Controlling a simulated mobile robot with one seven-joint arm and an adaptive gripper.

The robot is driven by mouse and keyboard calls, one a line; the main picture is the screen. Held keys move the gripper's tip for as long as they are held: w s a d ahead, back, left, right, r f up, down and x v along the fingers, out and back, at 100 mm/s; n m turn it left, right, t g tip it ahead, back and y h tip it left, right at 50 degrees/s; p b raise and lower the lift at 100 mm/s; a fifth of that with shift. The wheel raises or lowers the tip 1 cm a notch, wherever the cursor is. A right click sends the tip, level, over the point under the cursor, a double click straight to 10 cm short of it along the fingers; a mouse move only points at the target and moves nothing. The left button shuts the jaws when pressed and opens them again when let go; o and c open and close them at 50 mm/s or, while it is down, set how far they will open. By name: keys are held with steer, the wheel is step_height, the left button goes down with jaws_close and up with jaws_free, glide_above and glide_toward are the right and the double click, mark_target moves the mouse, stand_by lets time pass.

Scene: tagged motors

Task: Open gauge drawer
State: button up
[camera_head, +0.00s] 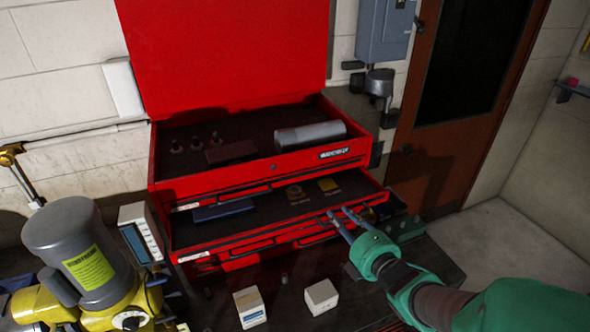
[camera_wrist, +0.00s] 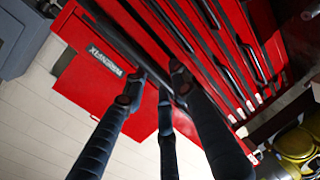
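The red tool chest (camera_head: 365,152) stands against the wall. One of its drawers (camera_head: 272,238) is pulled out, showing a dark liner with a blue flat piece (camera_head: 222,210), a round brass-coloured piece (camera_head: 295,192) and a yellow square (camera_head: 328,184). Labels at the drawers' left ends are too small to read. My gripper (camera_head: 339,217) is at the right part of the pulled-out drawer's front edge, its fingers apart. In the wrist view my gripper (camera_wrist: 155,88) has its dark fingers around a long handle rail on a red front (camera_wrist: 95,85); whether they touch it is unclear.
The chest's top tray holds a grey cylinder (camera_head: 310,134) and small dark parts. Two white boxes (camera_head: 250,306) (camera_head: 321,296) stand on the dark bench below the drawers. A grey and yellow motor (camera_head: 80,250) is at left, beside a white meter (camera_head: 143,232).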

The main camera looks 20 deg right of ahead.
steer(key=shift+s, duration=0.1)
steer(key=s+r, duration=0.3)
steer(key=r, duration=0.4)
steer(key=shift+r, duration=0.4)
